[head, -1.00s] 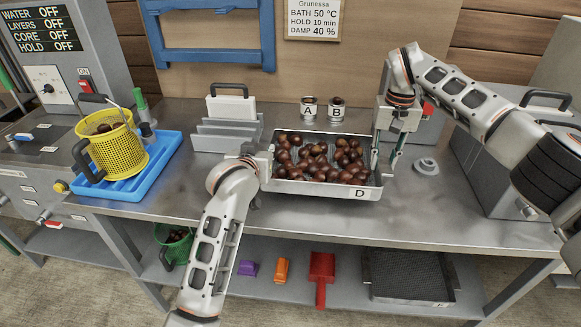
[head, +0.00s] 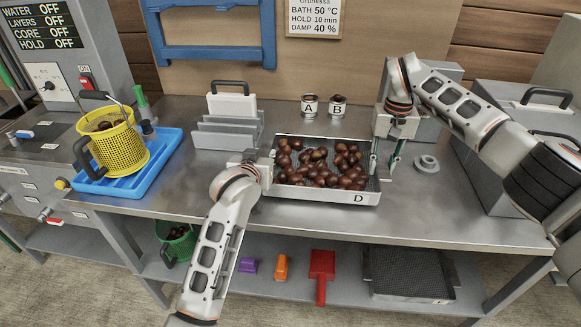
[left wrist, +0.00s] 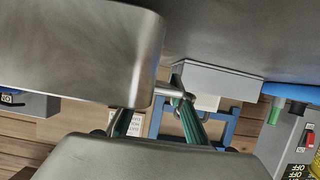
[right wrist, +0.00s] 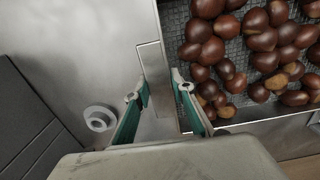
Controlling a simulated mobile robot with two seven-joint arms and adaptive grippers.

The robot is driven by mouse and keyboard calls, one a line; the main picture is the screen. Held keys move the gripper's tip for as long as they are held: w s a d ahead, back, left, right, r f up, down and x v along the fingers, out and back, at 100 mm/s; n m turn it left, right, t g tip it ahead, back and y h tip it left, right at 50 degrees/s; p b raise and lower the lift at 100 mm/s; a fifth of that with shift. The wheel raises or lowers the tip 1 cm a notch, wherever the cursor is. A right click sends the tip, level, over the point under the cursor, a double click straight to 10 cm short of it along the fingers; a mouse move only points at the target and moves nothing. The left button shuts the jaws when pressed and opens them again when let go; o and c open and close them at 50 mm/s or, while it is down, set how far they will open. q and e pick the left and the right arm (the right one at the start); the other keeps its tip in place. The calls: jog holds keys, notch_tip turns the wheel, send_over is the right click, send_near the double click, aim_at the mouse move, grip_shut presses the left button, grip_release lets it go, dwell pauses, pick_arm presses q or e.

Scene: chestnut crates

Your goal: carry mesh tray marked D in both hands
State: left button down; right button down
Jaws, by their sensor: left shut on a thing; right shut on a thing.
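The mesh tray marked D (head: 318,194) is a shallow metal tray full of brown chestnuts (head: 320,165), near the middle of the steel counter. It looks level; I cannot tell whether it touches the counter. My left gripper (head: 263,166) is shut on its left end; in the left wrist view the fingers (left wrist: 157,110) flank a thin bar beside the tray's wall (left wrist: 80,50). My right gripper (head: 383,164) is shut on its right end; in the right wrist view the fingers (right wrist: 158,92) stand either side of the end handle (right wrist: 152,62). My arm partly hides the left end.
Cups A (head: 309,106) and B (head: 337,106) stand behind the tray. A grey slotted rack (head: 228,135) is back left; a yellow basket (head: 118,150) sits on a blue tray (head: 150,170). A small round grey piece (head: 426,164) lies right of the tray on clear counter.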

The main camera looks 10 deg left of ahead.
pick_arm(q)
jog(key=shift+a+f, duration=0.2)
jog(key=shift+f, duration=0.4)
pick_arm(e)
jog(key=shift+d+f, duration=0.2)
jog(key=shift+f, duration=0.55)
pick_arm(q)
jog(key=c, duration=1.8)
grip_release()
jog(key=shift+f, duration=0.1)
pick_arm(e)
jog(key=c, duration=1.8)
grip_release()
jog(key=shift+c, duration=0.2)
pick_arm(q)
jog(key=shift+o, duration=0.5)
jog(key=shift+d, duration=0.1)
pick_arm(e)
jog(key=shift+o, duration=0.6)
jog(key=shift+a, duration=0.15)
pick_arm(q)
jog(key=shift+s, duration=0.1)
